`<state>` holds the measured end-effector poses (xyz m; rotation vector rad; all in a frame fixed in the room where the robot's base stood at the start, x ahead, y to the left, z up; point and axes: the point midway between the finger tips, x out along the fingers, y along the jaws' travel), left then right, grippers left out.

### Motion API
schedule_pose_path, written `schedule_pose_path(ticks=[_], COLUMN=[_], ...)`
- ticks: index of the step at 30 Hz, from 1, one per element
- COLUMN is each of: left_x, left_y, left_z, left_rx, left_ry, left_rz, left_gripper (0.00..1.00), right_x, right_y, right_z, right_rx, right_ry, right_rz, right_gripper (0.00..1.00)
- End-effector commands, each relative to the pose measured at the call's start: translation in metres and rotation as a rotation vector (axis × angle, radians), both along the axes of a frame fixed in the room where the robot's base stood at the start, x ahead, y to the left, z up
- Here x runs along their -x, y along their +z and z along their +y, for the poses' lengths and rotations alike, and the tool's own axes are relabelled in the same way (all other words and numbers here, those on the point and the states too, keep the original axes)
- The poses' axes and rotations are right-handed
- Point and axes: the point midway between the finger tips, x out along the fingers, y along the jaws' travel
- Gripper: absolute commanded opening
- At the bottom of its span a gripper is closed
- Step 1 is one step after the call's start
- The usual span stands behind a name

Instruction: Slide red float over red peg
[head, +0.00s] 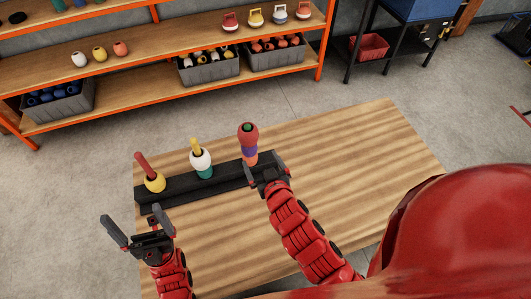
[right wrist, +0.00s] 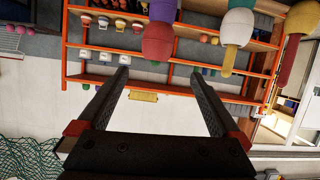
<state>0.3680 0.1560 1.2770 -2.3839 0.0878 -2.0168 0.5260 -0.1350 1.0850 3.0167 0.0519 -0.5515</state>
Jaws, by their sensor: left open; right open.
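A black rack (head: 222,179) on the table holds three upright pegs. The red peg (head: 143,162) at the left rises from a yellow float (head: 154,183). My right gripper (head: 264,164) is open and empty beside the right stack's base. The right wrist view shows the red float (right wrist: 157,42) beyond its spread fingers (right wrist: 158,95). My left gripper (head: 130,214) is open and empty, front-left of the rack.
The middle peg (head: 195,145) is yellow, with a white float (head: 201,159) over a teal one (head: 204,172). The wooden table (head: 350,150) is clear to the right. Orange-framed shelves (head: 150,75) with bins and loose floats stand behind, beyond a floor gap.

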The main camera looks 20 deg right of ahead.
Motion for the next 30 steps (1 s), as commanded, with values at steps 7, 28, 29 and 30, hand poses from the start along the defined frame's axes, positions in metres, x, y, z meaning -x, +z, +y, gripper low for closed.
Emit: schedule_pose_path(ticks=[7,28,29,30], left_x=[0.000,0.000,0.000,0.000], left_y=[-0.016,-0.146,-0.131,-0.127], left_z=[0.000,0.000,0.000,0.000], left_rx=[0.000,0.000,0.000,0.000], left_ry=[0.000,0.000,0.000,0.000], left_rz=[0.000,0.000,0.001,0.000], left_gripper=[1.00,1.00,1.00,1.00], right_x=[-0.007,-0.107,-0.111,-0.116], right_y=[-0.012,-0.054,-0.047,-0.049], right_z=[-0.003,-0.003,-0.002,-0.003], right_rx=[0.005,0.007,0.006,0.005], right_ry=[-0.020,-0.019,-0.016,-0.018], right_rz=[0.030,0.024,0.030,0.033], right_gripper=[1.00,1.00,1.00,1.00])
